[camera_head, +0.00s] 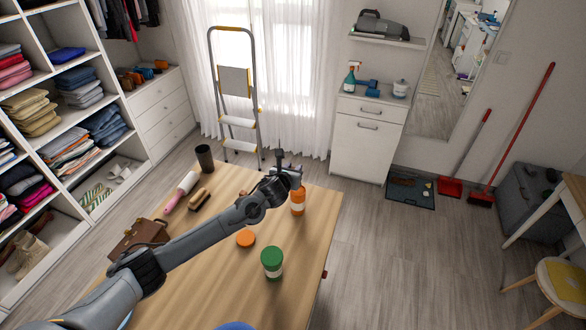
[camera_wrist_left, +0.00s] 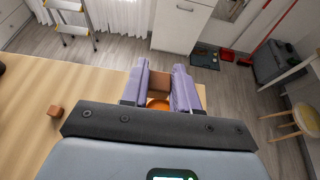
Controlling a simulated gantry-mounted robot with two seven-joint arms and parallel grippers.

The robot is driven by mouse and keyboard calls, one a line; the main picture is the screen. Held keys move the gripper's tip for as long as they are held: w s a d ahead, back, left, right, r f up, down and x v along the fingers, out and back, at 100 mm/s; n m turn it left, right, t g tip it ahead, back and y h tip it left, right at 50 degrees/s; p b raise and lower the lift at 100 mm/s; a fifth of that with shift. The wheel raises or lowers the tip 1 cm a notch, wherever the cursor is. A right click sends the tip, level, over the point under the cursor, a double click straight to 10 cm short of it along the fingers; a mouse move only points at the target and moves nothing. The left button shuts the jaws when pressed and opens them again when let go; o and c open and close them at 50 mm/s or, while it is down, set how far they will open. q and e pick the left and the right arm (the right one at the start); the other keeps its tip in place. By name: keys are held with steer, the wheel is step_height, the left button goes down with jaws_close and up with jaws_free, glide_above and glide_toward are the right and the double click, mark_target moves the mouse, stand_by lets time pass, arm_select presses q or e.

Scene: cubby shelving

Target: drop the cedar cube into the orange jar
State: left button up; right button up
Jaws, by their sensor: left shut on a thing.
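My left gripper (camera_head: 287,160) is over the far right part of the table, just above the orange jar (camera_head: 298,203), which stands upright with a white label. In the left wrist view its two lilac fingers are shut on a reddish-brown cube, the cedar cube (camera_wrist_left: 160,82). The orange jar (camera_wrist_left: 157,102) shows between the fingers, just below the cube in the picture; its mouth is mostly hidden. An orange lid (camera_head: 245,238) lies flat on the table. My right gripper is not in view.
A green-topped jar (camera_head: 272,262) stands on the wooden table (camera_head: 200,290). Another small brown cube (camera_wrist_left: 55,111) lies on the table. A brush (camera_head: 199,199), a pink roller (camera_head: 181,189), a dark cup (camera_head: 205,158) and a brown bag (camera_head: 140,238) are on the left side.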

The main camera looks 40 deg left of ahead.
arm_select(q)
steer(key=shift+f+b, duration=0.85)
steer(key=shift+f, duration=0.5)
steer(key=o, duration=1.1)
steer(key=shift+c, duration=0.2)
steer(key=shift+s+r, duration=0.1)
steer(key=v, duration=1)
steer(key=shift+s+d, duration=0.25)
steer(key=shift+s, duration=0.05)
steer(key=shift+r, duration=0.15)
